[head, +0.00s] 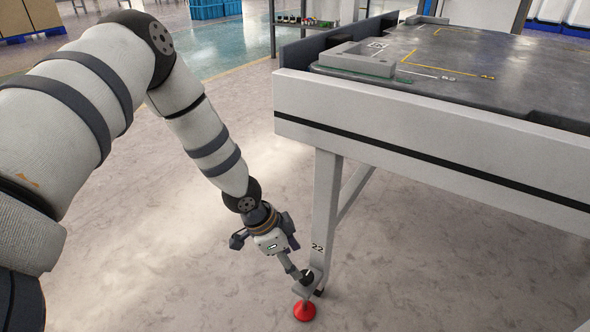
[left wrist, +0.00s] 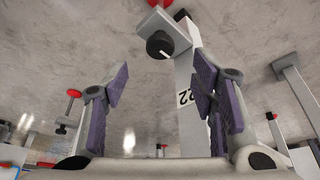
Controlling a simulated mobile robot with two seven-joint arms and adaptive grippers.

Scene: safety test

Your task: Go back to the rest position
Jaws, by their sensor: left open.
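My left gripper (head: 275,250) hangs low at the end of my stretched left arm, beside the front leg (head: 325,215) of a workstation table. In the left wrist view my left gripper (left wrist: 162,92) shows two purple-padded fingers spread apart with nothing held between them. A black knob (left wrist: 160,45) on a grey bracket at the leg's lower end appears beyond the fingertips. The knob (head: 308,277) also shows in the head view, just above the red foot (head: 304,311). I cannot tell whether the gripper touches the bracket. My right gripper is in neither view.
The table (head: 420,165) fills the right side, with a grey corner fixture (head: 357,60) on its dark top. The leg carries the number 22. Open concrete floor (head: 170,260) lies left of the leg. Blue crates (head: 215,8) stand far back.

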